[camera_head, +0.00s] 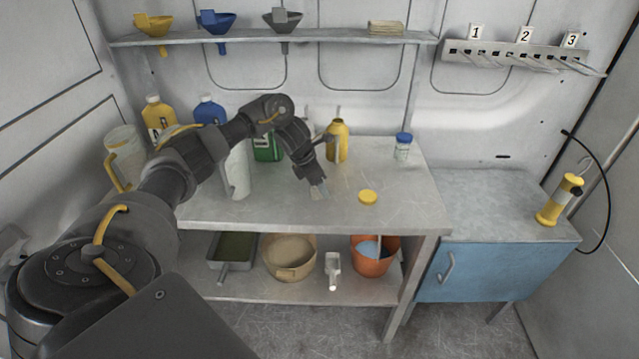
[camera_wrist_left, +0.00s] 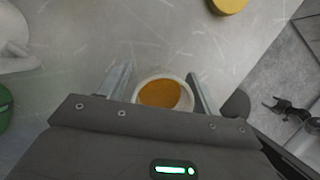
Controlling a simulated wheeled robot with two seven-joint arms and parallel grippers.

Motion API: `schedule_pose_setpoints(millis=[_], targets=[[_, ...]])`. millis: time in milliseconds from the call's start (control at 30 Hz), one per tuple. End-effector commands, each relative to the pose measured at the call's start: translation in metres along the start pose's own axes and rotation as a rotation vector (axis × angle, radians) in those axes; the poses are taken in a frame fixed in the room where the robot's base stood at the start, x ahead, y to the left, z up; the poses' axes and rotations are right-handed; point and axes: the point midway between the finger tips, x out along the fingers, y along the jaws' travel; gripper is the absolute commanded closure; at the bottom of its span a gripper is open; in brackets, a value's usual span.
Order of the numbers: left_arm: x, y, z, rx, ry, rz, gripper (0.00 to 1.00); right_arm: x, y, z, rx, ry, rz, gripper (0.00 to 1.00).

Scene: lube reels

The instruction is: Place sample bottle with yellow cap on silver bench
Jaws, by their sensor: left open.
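The yellow cap (camera_head: 368,197) lies flat on the silver bench (camera_head: 290,210), with no bottle visible under it. It also shows at the top of the left wrist view (camera_wrist_left: 228,4). My left gripper (camera_head: 318,190) points down over the bench, left of the cap. In the left wrist view its fingers (camera_wrist_left: 160,84) are apart, on either side of an uncapped pale round container (camera_wrist_left: 160,95) with amber contents. That container is mostly hidden in the head view; I cannot tell whether the fingers touch it. My right gripper is not in view.
A blue-capped bottle (camera_head: 403,149) and a yellow oil can (camera_head: 338,141) stand behind. Yellow (camera_head: 158,118), blue (camera_head: 209,110) and green (camera_head: 268,148) containers stand left. A blue cabinet (camera_head: 490,270) with a yellow tool (camera_head: 556,203) stands right. The bench's right front is clear.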

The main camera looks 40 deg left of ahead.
Motion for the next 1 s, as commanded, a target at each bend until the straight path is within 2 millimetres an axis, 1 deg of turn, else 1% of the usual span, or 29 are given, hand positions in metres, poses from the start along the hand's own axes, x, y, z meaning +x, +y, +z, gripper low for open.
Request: schedule_pose_setpoints(millis=[133,200,267,367,400,433,500,700,833,1000], targets=[[-0.002,0.0,0.001,0.0,0.0,0.0,0.37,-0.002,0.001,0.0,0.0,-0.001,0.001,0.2],[-0.006,0.0,0.002,0.0,-0.001,0.001,0.37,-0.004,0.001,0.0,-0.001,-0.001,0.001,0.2],[-0.011,0.001,0.002,0.001,-0.004,0.002,0.37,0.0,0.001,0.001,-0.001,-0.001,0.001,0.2],[-0.028,0.001,0.002,0.002,-0.005,0.003,0.37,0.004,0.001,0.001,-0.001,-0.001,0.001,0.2],[-0.037,0.001,0.002,0.002,-0.005,0.005,0.37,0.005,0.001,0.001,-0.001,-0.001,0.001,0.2],[-0.047,0.002,0.003,0.003,-0.005,0.007,0.37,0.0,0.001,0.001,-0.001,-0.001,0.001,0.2],[-0.063,0.002,0.003,0.002,-0.003,0.006,0.37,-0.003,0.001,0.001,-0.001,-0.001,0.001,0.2],[-0.102,0.001,0.002,0.001,-0.003,0.004,0.37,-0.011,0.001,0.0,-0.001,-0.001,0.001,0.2],[-0.116,0.001,0.002,0.001,-0.002,0.003,0.37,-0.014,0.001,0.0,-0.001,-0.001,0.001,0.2],[-0.123,0.0,0.002,0.0,0.0,0.0,0.37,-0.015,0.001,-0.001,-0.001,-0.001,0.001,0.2]])
